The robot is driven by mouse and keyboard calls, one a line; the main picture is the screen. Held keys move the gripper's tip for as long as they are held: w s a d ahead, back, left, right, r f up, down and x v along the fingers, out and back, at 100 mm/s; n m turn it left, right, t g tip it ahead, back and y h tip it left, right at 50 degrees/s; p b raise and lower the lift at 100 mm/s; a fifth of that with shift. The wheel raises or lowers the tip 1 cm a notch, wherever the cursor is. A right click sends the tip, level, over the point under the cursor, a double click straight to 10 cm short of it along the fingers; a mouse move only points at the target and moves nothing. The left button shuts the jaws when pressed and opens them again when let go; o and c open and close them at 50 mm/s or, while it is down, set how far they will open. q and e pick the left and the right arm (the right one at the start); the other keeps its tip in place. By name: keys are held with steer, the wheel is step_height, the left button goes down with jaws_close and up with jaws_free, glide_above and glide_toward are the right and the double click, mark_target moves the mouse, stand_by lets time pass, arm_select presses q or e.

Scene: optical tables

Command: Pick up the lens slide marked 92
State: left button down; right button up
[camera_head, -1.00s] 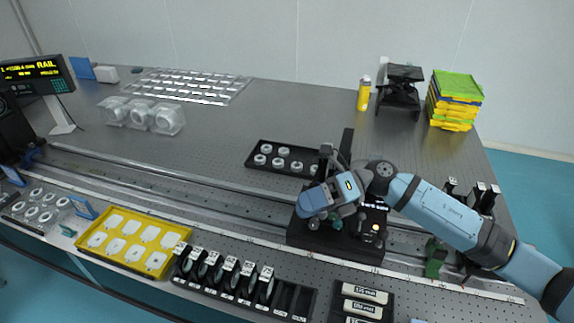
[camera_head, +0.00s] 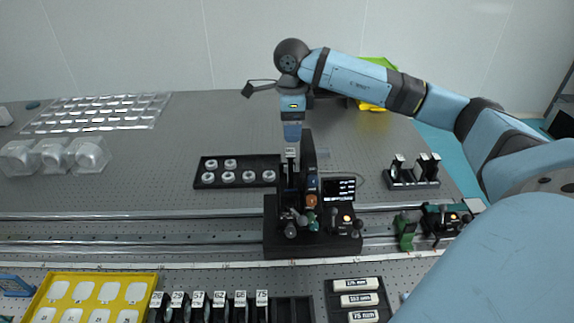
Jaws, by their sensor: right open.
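Several black lens slides with white number labels stand in a rack (camera_head: 290,307) at the bottom. The labels seem to read 29, 57, 62, 66 and 75, with the leftmost unclear; I cannot make out a 92 among them. A small pale label (camera_head: 290,152) shows at the top of a dark upright piece on the black instrument (camera_head: 283,245), too small to read. My right gripper (camera_head: 291,148) points down right at this label, open; whether it touches is unclear. My left gripper is out of view.
A black tray of ring-shaped parts (camera_head: 240,182) lies behind the instrument. A yellow tray (camera_head: 93,278) is at bottom left, and a box of labelled bars (camera_head: 356,300) at bottom right. A small rack (camera_head: 412,184) stands at right. A rail (camera_head: 130,216) crosses the table.

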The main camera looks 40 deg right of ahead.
mark_target(290, 152)
step_height(290, 152, down, 3)
steer(key=shift+r, duration=0.1)
steer(key=shift+w+a+f+p, duration=0.1)
steer(key=shift+f+p, duration=0.2)
steer(key=shift+f, duration=0.25)
steer(key=f, duration=0.1)
steer(key=f+p, duration=0.1)
steer(key=f, duration=0.2)
steer(key=shift+w+d+f+p, duration=0.2)
steer(key=shift+d+p, duration=0.05)
steer(key=shift+p, duration=0.15)
steer(key=shift+f, duration=0.35)
steer(key=shift+c, duration=0.5)
steer(key=c, duration=1.1)
jaws_close()
steer(key=shift+r, duration=0.1)
